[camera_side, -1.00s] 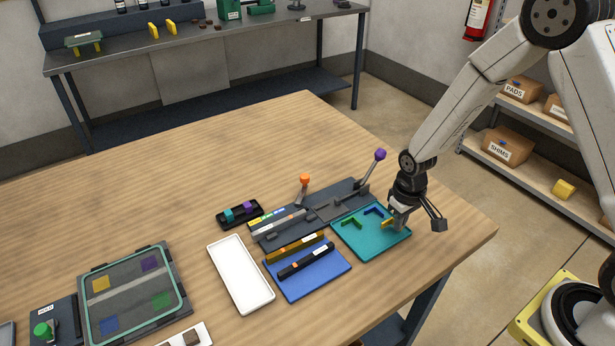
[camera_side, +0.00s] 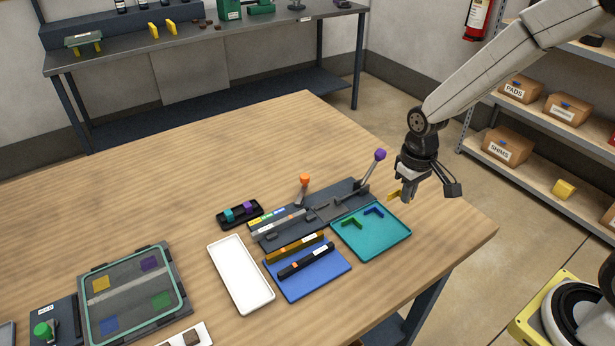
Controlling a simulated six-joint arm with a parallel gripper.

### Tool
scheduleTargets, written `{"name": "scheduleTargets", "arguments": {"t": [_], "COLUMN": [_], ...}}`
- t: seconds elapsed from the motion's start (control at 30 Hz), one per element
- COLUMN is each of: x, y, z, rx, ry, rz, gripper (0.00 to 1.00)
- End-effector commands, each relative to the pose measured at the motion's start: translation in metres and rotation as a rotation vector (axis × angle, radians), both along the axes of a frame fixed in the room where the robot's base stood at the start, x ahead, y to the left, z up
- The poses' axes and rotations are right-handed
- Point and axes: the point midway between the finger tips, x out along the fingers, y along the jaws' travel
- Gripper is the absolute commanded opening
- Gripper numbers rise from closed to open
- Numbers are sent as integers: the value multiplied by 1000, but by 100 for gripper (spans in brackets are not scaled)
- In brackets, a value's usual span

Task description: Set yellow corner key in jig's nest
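The yellow corner key (camera_side: 394,196) is held at the tips of my gripper (camera_side: 402,194), in the air above the right back edge of the teal tray (camera_side: 378,243). My gripper is shut on it. A green corner key (camera_side: 352,223) and a dark blue corner key (camera_side: 374,211) lie in the tray. The dark grey jig (camera_side: 322,211) lies left of and behind the tray, with an orange-knobbed lever (camera_side: 304,182) and a purple-knobbed lever (camera_side: 379,155) standing up. The nest is too small to make out clearly.
A blue mat (camera_side: 309,282) with yellow and black bars lies in front of the jig. A white tray (camera_side: 240,273) and a small black holder (camera_side: 240,213) are to the left. The table's right edge is close to the teal tray.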

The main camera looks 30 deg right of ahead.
Motion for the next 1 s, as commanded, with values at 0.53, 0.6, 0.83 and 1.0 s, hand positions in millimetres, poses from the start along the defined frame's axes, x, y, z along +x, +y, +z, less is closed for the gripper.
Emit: {"name": "scheduleTargets", "arguments": {"t": [0.53,0.6,0.83,1.0], "x": [1,3,22,48], "y": [0,1,11,26], "z": [0,0,-2,-4], "rx": [0,0,0,0], "ry": [-1,-1,-2,-2], "rz": [0,0,-1,-2], "gripper": [0,0,0,0]}}
